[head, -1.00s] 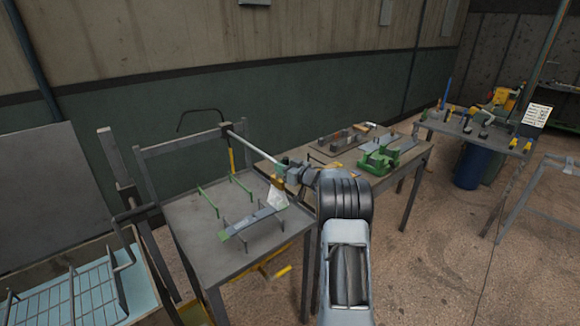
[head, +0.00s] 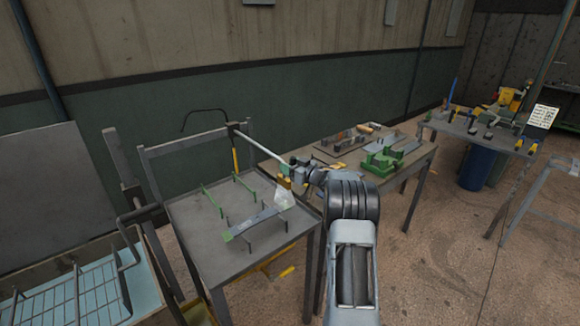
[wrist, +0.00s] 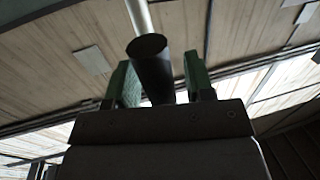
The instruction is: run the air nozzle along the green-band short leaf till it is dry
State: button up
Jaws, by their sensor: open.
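The short leaf (head: 258,221) is a grey, slightly curved strip lying across low supports on the near metal table. Its green band (head: 229,236) is at the left end. My gripper (head: 292,170) is above the leaf's right end. In the wrist view its green fingers (wrist: 160,80) stand apart, with a dark round cylinder between them; contact cannot be told. A yellow-brown air nozzle (head: 285,184) points down below the gripper. A whitish cone (head: 284,199) spreads from it over the leaf's right end, partly covering that end.
The metal table (head: 190,235) also bears empty green stands (head: 212,202). A pale pipe (head: 262,145) slants from the rear post to my gripper. A wire basket (head: 70,290) is at lower left. A second table, right, bears a green fixture (head: 382,160). Open floor lies at right.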

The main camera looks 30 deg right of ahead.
jog(key=b+v, duration=0.3)
jog(key=v, duration=1)
jog(key=shift+s, duration=0.4)
jog(key=shift+d, duration=0.15)
jog(key=s+a+r+m+t+h+b, duration=0.2)
jog(key=a+r+h+b, duration=0.15)
jog(key=a+b, duration=0.4)
jog(key=w+d+h, duration=0.1)
jog(key=w, duration=0.3)
jog(key=w+f+m+h+p, duration=0.1)
jog(key=w, duration=0.3)
jog(key=w+d+f+m+h+p, duration=0.1)
jog(key=w, duration=0.4)
jog(key=shift+d+f+g, duration=0.2)
jog(key=shift+d+g, duration=0.1)
jog(key=shift+d, duration=0.05)
